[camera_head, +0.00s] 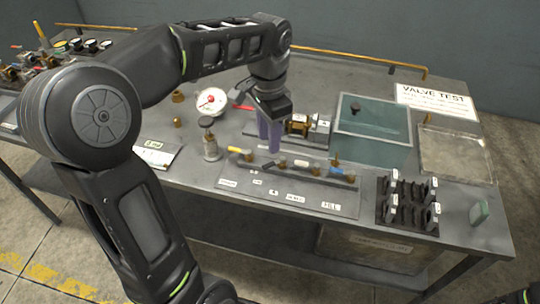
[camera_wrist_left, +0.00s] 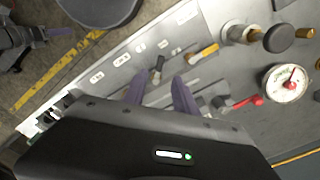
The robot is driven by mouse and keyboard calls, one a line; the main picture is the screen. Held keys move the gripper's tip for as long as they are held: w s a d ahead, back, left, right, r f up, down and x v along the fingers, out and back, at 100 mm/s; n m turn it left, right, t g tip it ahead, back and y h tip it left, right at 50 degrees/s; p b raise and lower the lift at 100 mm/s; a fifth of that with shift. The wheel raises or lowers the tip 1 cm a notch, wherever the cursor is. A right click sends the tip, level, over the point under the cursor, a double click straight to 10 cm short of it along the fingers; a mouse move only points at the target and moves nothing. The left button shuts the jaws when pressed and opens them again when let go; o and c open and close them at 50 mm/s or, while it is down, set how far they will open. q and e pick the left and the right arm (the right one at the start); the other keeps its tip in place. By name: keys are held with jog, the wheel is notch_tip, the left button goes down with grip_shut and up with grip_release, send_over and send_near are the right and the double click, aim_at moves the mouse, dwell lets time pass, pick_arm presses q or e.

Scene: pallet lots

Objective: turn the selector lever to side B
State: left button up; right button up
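My left gripper (camera_head: 269,142) hangs over the valve panel (camera_head: 310,202), its two purple fingers apart with nothing between them. In the left wrist view the left gripper (camera_wrist_left: 160,84) also shows open. A small black lever (camera_wrist_left: 157,70) lies just beyond the fingertips, roughly in line with the gap; I take it to be the selector lever. In the head view the black lever (camera_head: 268,164) sits on the panel just below the fingers. Its side marks are too small to read. My right gripper (camera_wrist_left: 55,34) shows small at the upper left of the wrist view.
A yellow handle (camera_head: 240,151) and a blue handle (camera_head: 336,171) flank the lever. A gauge (camera_head: 211,101) and a red handle (camera_wrist_left: 249,101) lie behind. A teal clear-topped box (camera_head: 372,132) and a black rack (camera_head: 407,220) stand to the right.

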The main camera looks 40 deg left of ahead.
aim_at(269, 164)
pick_arm(q)
notch_tip(269, 164, down, 8)
jog(key=shift+r, duration=0.15)
dwell(0.3)
grip_shut()
dwell(0.5)
